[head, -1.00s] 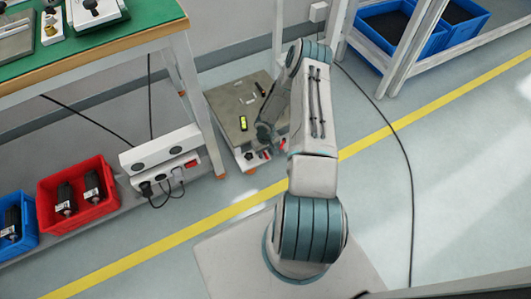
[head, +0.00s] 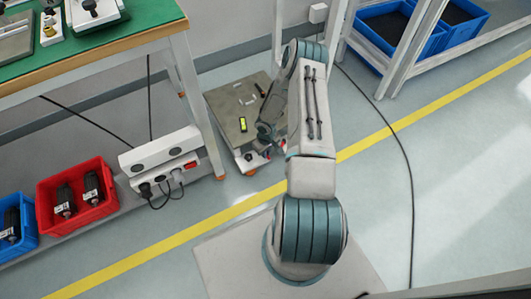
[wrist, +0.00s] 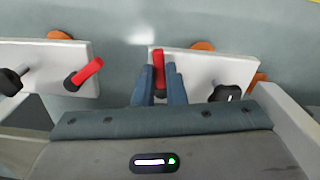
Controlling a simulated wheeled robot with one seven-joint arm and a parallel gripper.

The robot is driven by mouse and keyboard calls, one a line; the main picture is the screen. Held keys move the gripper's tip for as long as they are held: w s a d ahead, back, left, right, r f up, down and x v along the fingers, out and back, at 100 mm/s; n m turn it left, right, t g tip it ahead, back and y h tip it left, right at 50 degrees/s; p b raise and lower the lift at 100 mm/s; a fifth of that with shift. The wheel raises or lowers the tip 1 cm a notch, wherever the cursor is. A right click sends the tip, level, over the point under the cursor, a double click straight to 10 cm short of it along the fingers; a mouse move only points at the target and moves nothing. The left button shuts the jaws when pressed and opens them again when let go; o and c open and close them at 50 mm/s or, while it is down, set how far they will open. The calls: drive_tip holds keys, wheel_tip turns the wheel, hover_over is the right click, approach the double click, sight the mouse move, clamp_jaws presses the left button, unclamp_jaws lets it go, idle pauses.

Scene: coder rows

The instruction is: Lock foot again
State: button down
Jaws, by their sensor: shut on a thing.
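In the wrist view, the two blue-grey fingers of my gripper (wrist: 160,84) stand on either side of a red lever (wrist: 158,62) and are shut on it. The lever points roughly upright in the picture, at the left end of a white plate (wrist: 200,70) that also carries a black knob (wrist: 226,92). A second white plate (wrist: 45,55) on the left has a tilted red lever (wrist: 84,74) and a black knob (wrist: 10,80). In the head view, my gripper is low at the near end of a small cart (head: 229,105), mostly hidden by my arm.
A yellow-green level (head: 243,124) lies on the cart's top. A workbench (head: 130,45) stands to its left, with a power strip (head: 160,150) and red bin (head: 75,205) nearby. A rack with blue bins (head: 395,30) is at upper right. A cable crosses the floor on the right.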

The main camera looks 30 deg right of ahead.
drive_tip(key=n, duration=0.2)
drive_tip(key=d+n, duration=0.1)
drive_tip(key=n, duration=0.1)
drive_tip(key=shift+w, duration=0.25)
drive_tip(key=shift+w+d+n+b, duration=0.15)
drive_tip(key=shift+n, duration=0.8)
drive_tip(key=shift+w+d+n+b, duration=0.15)
drive_tip(key=shift+n, duration=0.8)
drive_tip(key=c, duration=1.5)
unclamp_jaws()
drive_tip(key=shift+r, duration=0.1)
wheel_tip(320, 180, up, 14)
drive_tip(key=p, duration=0.5)
